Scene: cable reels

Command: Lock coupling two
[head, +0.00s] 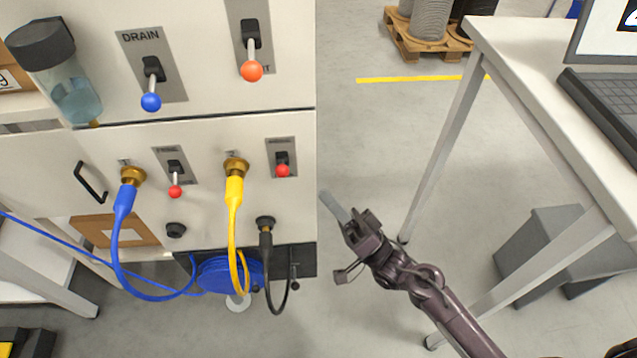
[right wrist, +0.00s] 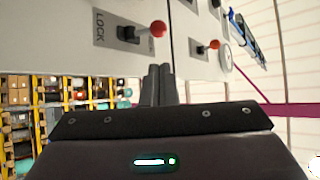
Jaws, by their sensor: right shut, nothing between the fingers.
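On the white panel in the head view, a blue hose coupling (head: 132,178) sits at left and a yellow hose coupling (head: 235,170) to its right. A red-knobbed lever (head: 175,190) is beside the blue one, and another red-knobbed lever (head: 282,169) is right of the yellow one. Their labels are too small to read, and no number shows. My right gripper (head: 338,210) is shut and empty, right of the panel's edge. In the right wrist view its fingers (right wrist: 160,84) are together, below a red-knobbed lever (right wrist: 157,29) on a plate marked LOCK (right wrist: 101,27). My left gripper is out of view.
Above are a blue-knobbed lever (head: 151,101) marked DRAIN and an orange-knobbed lever (head: 251,70). A black cable plug (head: 266,226) hangs from the panel's lower right. A white table (head: 540,75) stands at right.

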